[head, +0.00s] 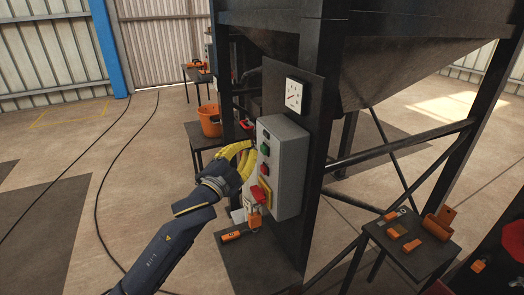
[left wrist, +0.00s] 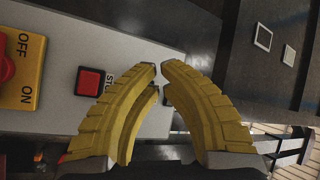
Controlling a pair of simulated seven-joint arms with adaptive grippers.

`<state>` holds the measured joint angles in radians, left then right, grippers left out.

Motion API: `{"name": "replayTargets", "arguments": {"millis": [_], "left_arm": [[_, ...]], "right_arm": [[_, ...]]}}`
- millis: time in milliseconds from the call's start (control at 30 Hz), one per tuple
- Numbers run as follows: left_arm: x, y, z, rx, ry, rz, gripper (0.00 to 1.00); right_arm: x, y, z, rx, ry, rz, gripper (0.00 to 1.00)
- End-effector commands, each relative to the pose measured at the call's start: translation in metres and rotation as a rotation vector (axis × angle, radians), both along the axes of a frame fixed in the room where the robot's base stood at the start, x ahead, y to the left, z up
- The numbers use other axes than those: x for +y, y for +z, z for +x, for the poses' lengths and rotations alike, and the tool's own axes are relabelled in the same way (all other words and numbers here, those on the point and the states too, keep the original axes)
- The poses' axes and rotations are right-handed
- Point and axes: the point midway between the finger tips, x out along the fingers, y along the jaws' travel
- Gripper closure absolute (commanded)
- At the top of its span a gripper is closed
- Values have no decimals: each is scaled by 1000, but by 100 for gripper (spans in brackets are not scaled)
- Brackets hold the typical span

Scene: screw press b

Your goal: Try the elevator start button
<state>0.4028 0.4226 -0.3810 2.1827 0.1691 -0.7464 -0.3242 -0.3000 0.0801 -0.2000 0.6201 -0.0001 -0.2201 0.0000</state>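A grey control box (head: 290,160) is mounted on a dark post in the head view. Its side face carries a green button (head: 265,149), a red button (head: 264,169) below it and a red switch on a yellow plate (head: 265,189) lower down. In the left wrist view I see the square red button (left wrist: 88,82), with a partly covered label beside it, and the yellow OFF/ON plate (left wrist: 30,70). The green button does not show there. My left gripper (head: 250,151) has yellow fingers, tips nearly together and empty (left wrist: 159,70), close to the button face; contact is unclear.
A dark steel frame with a hopper (head: 420,65) stands around the box. An orange bucket (head: 210,121) is behind my left gripper. A small table (head: 412,245) with orange items stands at right. Cables cross the open floor at left.

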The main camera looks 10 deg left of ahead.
Motion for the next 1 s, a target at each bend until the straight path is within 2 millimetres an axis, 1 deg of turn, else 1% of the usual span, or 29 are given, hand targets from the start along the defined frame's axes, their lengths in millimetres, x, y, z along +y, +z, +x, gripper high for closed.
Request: {"name": "replayTargets", "arguments": {"millis": [433, 1000], "left_arm": [[-7, 0, 5, 0, 0, 0, 100], [-8, 0, 6, 0, 0, 0, 100]], "right_arm": [[0, 0, 0, 0, 0, 0, 56], [0, 0, 0, 0, 0, 0, 56]]}}
